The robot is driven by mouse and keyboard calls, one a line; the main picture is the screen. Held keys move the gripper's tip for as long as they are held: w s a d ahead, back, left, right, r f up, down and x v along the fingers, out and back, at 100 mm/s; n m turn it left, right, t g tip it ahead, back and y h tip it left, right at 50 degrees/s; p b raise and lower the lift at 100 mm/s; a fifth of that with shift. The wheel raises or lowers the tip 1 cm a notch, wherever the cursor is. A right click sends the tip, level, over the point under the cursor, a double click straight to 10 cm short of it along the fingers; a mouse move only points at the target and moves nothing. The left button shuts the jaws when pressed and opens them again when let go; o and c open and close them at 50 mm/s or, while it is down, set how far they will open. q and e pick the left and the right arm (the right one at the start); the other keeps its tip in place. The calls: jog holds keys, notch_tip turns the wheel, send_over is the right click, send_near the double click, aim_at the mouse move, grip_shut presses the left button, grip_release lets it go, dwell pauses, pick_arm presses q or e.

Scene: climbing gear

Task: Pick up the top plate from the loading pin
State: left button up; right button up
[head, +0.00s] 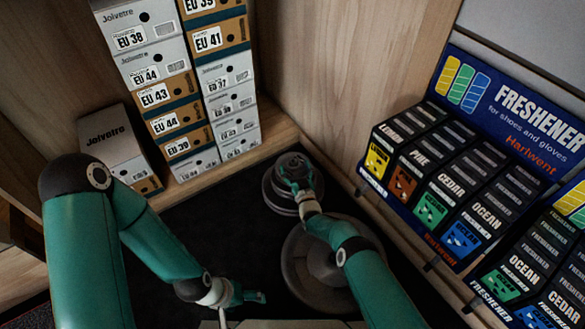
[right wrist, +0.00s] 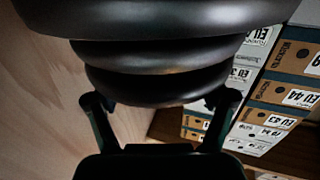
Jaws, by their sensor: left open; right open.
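A stack of dark round plates (head: 284,199) stands on the black mat near the back corner, the smaller plate (head: 291,160) on top. My right gripper (head: 296,178) is over this stack, open. In the right wrist view several dark plates (right wrist: 160,58) fill the upper part. The fingers of my right gripper (right wrist: 160,103) are spread on either side of the smallest plate (right wrist: 155,88); I cannot tell whether they touch it. The loading pin is hidden. My left gripper (head: 238,296) is open and empty, low over the mat at the front.
A larger grey disc (head: 305,270) lies in front of the stack, partly behind my right arm. Shoe boxes (head: 170,95) are stacked at the back left. A blue freshener display (head: 505,105) with several boxes stands along the right. The mat (head: 215,235) is bare left of the stack.

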grip_shut()
jog(key=shift+w+r, duration=0.1)
jog(key=shift+r, duration=0.15)
